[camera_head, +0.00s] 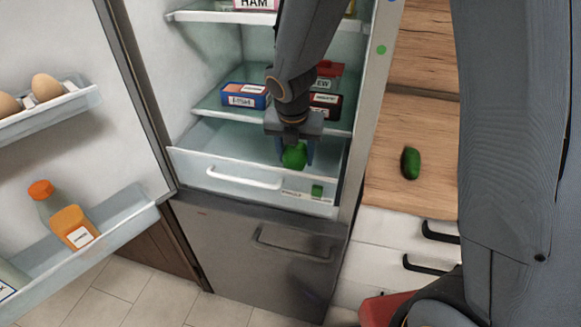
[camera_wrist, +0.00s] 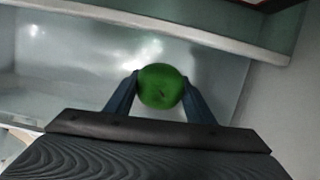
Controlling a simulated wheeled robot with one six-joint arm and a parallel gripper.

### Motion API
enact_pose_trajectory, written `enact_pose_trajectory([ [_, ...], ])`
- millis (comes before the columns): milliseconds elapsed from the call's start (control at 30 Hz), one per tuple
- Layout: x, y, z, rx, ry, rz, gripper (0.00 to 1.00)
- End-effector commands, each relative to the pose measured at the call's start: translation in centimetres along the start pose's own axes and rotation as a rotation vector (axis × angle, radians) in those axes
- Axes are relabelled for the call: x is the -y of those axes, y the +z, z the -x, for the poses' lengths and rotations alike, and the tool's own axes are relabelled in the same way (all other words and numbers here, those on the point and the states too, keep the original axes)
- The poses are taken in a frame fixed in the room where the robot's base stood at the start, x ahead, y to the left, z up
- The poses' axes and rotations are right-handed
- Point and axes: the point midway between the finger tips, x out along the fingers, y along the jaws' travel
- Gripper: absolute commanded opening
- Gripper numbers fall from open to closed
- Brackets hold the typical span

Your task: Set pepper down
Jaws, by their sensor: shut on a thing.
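A green pepper (camera_head: 294,156) is held between the fingers of my gripper (camera_head: 296,150), over the right part of the clear fridge drawer (camera_head: 262,197). In the wrist view the pepper (camera_wrist: 160,87) sits between the two fingertips of my gripper (camera_wrist: 160,90), with the pale drawer floor behind it. The gripper is shut on the pepper. I cannot tell whether the pepper touches the drawer floor. The drawer looks otherwise empty.
A glass shelf (camera_head: 215,108) with several packages lies just above and behind the drawer. The open fridge door (camera_head: 75,150) stands at the left with eggs and a bottle. A cucumber (camera_head: 410,163) lies on the wooden counter (camera_head: 385,190) at the right.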

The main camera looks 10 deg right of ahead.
Motion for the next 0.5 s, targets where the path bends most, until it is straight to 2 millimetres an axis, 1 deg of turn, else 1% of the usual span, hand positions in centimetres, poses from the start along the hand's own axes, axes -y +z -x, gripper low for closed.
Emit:
enact_pose_trajectory([
  [167,-0.1,-0.5,-1.6,-0.001,-0.001,0.003,0.23],
  [300,-0.1,-1.0,-3.5,-0.001,-0.001,0.003,0.23],
  [400,-0.1,-1.2,-4.3,0.001,0.002,0.003,0.23],
  [500,-0.2,-1.2,-4.4,0.001,0.002,0.003,0.23],
])
